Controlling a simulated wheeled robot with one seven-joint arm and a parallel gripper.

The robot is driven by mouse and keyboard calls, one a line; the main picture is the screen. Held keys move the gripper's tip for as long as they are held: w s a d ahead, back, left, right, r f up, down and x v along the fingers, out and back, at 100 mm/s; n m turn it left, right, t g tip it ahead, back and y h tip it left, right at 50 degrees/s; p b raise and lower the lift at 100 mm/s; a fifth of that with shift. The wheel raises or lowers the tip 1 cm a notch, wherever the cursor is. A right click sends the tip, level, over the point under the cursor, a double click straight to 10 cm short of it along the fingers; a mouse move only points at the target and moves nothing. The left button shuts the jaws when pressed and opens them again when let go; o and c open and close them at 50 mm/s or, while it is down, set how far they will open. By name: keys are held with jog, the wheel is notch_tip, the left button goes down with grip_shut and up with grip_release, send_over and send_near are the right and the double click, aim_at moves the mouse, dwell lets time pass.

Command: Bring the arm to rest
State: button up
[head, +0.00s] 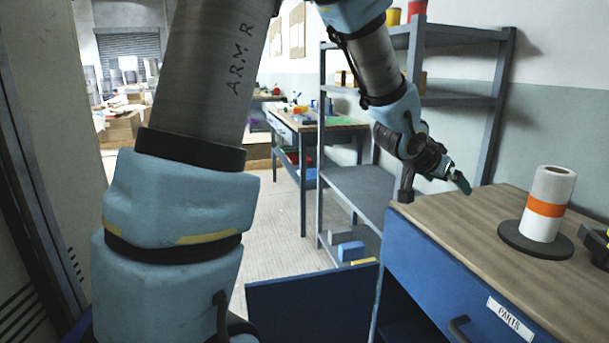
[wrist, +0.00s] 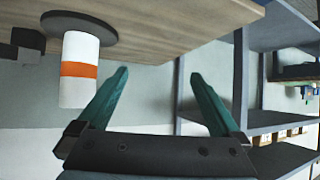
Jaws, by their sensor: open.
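My arm rises close in front of the head camera, bends at the top and reaches down to the right. My gripper (head: 461,183) is above the left end of a wooden-topped blue cabinet (head: 445,218). In the wrist view my gripper (wrist: 158,88) has its two teal fingers spread wide, with nothing between them. A white roll with an orange band (head: 547,203) stands upright on a dark round base on the cabinet, to the right of my gripper and apart from it. The roll also shows in the wrist view (wrist: 80,68), upside down, left of the fingers.
A grey shelf unit (head: 355,185) stands behind and left of the cabinet. A blue panel (head: 312,303) juts out low at the cabinet's left. A workbench (head: 312,126) with small items is farther back. Black and yellow things (head: 597,247) lie at the right edge. The pale floor between is clear.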

jog(key=w+a+f+n+y+p, duration=0.1)
jog(key=a+f+n+y, duration=0.2)
jog(key=a, duration=0.9)
jog(key=w+a+f+n+y, duration=0.1)
jog(key=a+f+n+y, duration=0.2)
jog(key=a, duration=1)
jog(key=s+a+f+n+g+y, duration=0.1)
jog(key=s+a+n+g, duration=0.1)
jog(key=s+a, duration=0.3)
jog(key=s+a+f+n+g+y+p, duration=0.1)
jog(key=s+a+n+g+y, duration=0.1)
jog(key=s+a, duration=0.4)
jog(key=a, duration=0.3)
jog(key=shift+s+g, duration=0.15)
jog(key=shift+g, duration=0.15)
